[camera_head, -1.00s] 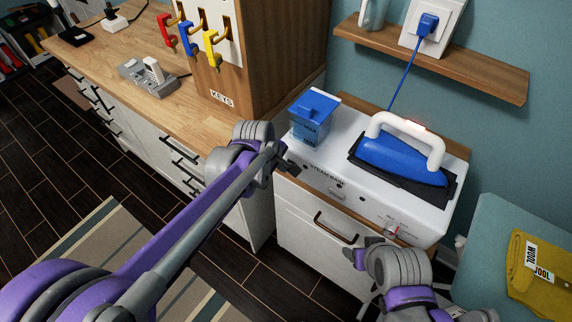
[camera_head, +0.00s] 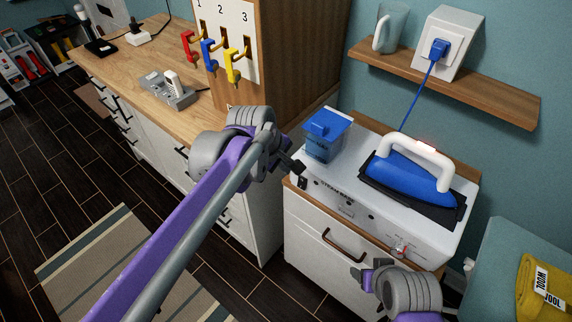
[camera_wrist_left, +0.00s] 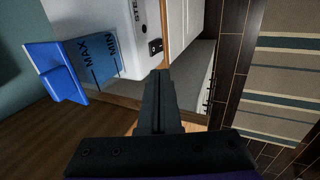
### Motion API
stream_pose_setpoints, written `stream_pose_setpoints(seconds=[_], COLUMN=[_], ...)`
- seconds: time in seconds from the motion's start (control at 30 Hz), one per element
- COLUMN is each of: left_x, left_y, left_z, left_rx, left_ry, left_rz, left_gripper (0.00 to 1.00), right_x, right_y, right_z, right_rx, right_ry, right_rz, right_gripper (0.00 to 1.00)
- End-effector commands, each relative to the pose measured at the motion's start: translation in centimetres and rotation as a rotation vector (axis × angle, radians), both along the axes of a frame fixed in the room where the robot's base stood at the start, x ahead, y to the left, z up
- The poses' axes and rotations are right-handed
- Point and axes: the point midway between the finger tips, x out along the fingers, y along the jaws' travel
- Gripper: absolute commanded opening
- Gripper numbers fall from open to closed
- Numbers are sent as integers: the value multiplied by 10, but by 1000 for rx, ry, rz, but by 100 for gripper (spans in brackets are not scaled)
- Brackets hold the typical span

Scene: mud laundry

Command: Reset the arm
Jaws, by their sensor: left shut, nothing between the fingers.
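My left gripper (camera_head: 293,167) is shut and empty, in front of the left front corner of the white steam station. In the left wrist view its closed fingers (camera_wrist_left: 161,92) point toward the station's edge, with the blue water tank beside them. My right gripper (camera_head: 366,275) shows at the bottom of the head view, in front of the station's cabinet. Its fingers seem to be apart, with nothing between them. The blue iron (camera_head: 408,176) with a white handle rests on its dark plate on top of the steam station (camera_head: 345,190).
The blue tank (camera_head: 325,138) stands at the station's left corner and also shows in the left wrist view (camera_wrist_left: 92,60). A wooden key cabinet (camera_head: 290,50) stands behind my left arm. A wooden shelf (camera_head: 450,88) is above. Folded yellow wool (camera_head: 545,290) lies at right.

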Motion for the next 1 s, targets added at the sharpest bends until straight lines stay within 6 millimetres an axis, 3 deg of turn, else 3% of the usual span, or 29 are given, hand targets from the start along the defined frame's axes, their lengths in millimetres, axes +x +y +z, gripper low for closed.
stream_pose_setpoints(seconds=[0.23, 0.37, 0.47, 0.7, 0.83, 1.0], left_x=[-1, -14, -40, -136, -178, -209], left_y=[1, 14, 40, 110, 135, 151], left_z=[0, -1, -4, -36, -60, -81], left_rx=[1, 34, 104, 364, 486, 581], left_ry=[-1, -24, -68, -181, -212, -227], left_rz=[-1, -47, -141, -484, -644, -774], left_gripper=[0, 0, 0, 0, 0, 0], right_x=[0, 0, 1, 3, 4, 4], right_y=[0, 0, 0, 0, 0, 0], right_z=[0, 1, 3, 10, 12, 14], right_rx=[0, 0, 0, 0, 0, 0], right_ry=[0, -1, -2, -5, -7, -8], right_rz=[0, 0, 0, 0, 0, 0], right_gripper=[69, 69, 69, 69, 69, 69])
